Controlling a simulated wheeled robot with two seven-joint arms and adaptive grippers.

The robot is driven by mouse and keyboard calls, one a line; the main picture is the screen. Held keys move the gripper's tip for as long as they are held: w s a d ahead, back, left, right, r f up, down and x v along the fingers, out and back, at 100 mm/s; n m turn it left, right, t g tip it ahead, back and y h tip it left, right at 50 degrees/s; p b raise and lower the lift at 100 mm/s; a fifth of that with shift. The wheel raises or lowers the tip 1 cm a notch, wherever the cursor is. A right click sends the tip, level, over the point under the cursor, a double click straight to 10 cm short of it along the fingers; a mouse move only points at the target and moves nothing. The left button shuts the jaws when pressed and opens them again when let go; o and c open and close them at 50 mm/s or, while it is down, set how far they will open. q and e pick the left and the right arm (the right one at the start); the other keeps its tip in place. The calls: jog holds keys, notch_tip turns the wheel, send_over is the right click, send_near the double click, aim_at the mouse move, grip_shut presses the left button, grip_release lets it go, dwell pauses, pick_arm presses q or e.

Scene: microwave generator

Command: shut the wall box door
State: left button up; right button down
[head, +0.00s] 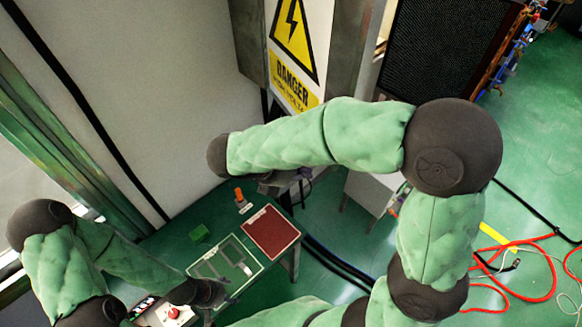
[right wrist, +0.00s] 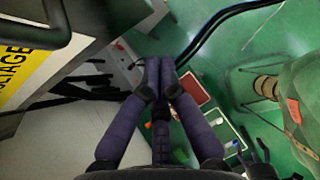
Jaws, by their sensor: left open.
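The grey metal wall box (head: 354,45) is at the top centre of the head view, with its upper part cut off. A white and yellow danger sign (head: 295,50) is on its front panel. Part of the sign (right wrist: 18,68) also shows at the left of the right wrist view. How far the door stands open cannot be told. My right gripper (head: 290,178) is just below the panel, partly hidden by my arm. In the right wrist view its fingers (right wrist: 158,62) meet with nothing visible between them. My left gripper (head: 212,294) is open, low over the table.
The small table has a red tray (head: 270,232) and a green tray (head: 218,262). A red button box (head: 173,312) is at the bottom left. Orange cables (head: 510,300) lie on the floor at right.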

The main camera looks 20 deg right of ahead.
aim_at(330, 169)
jog(key=d, duration=0.5)
jog(key=shift+w+f+p, duration=0.3)
jog(key=shift+f+p, duration=0.05)
jog(key=shift+f, duration=0.05)
